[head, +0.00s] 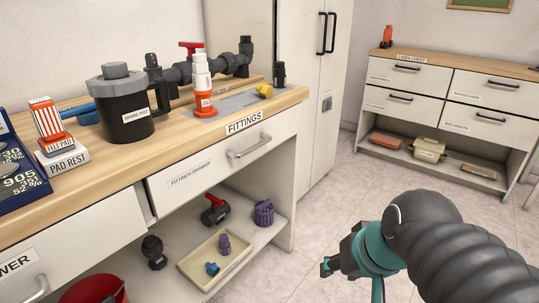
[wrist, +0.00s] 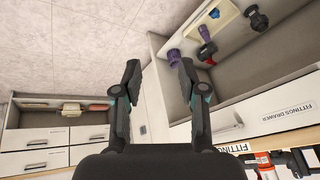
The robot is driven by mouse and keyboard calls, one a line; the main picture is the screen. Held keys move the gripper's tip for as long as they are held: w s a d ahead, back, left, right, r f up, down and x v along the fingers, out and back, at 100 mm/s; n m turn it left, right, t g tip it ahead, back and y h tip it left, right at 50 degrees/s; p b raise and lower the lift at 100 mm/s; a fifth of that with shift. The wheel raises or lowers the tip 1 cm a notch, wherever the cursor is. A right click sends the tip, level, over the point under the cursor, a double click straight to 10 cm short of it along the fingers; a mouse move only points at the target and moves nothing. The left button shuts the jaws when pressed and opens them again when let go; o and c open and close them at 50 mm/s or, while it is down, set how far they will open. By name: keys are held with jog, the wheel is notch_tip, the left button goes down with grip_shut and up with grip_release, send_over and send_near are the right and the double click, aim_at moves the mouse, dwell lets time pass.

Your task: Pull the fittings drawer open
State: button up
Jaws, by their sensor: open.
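The fittings drawer (head: 212,166) is a white drawer front under the wooden worktop, labelled FITTINGS DRAWER, and looks shut. Its grey bar handle (head: 250,146) is at the upper right of the front. In the wrist view, which is turned over, the drawer front (wrist: 285,113) is at the right and its handle (wrist: 228,122) lies right of my right finger. My gripper (head: 331,266) is in front of the bench and to its right, apart from the handle. In the wrist view my gripper (wrist: 160,70) has its fingers spread, with nothing between them.
The worktop (head: 150,160) holds a black spare pot (head: 125,112), grey pipework (head: 180,75) and an orange-white bottle (head: 203,92). An open shelf (head: 245,235) below the drawer holds valves and a tray. A linen chest (head: 445,95) stands at the back right. The tiled floor between is clear.

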jog(key=w+a+m+y+b, duration=0.1)
jog(key=w+a+y, duration=0.25)
jog(key=w, duration=0.25)
jog(key=m+t+y+b, duration=0.4)
jog(key=m+t+y, duration=0.1)
jog(key=m+y, duration=0.15)
send_near(259, 146)
jog(key=shift+n, duration=0.25)
jog(key=p+x, duration=0.1)
jog(key=x, duration=0.9)
jog(key=shift+w+a+f, duration=0.1)
jog(key=shift+w+a, duration=0.1)
jog(key=shift+a, duration=0.15)
grip_shut()
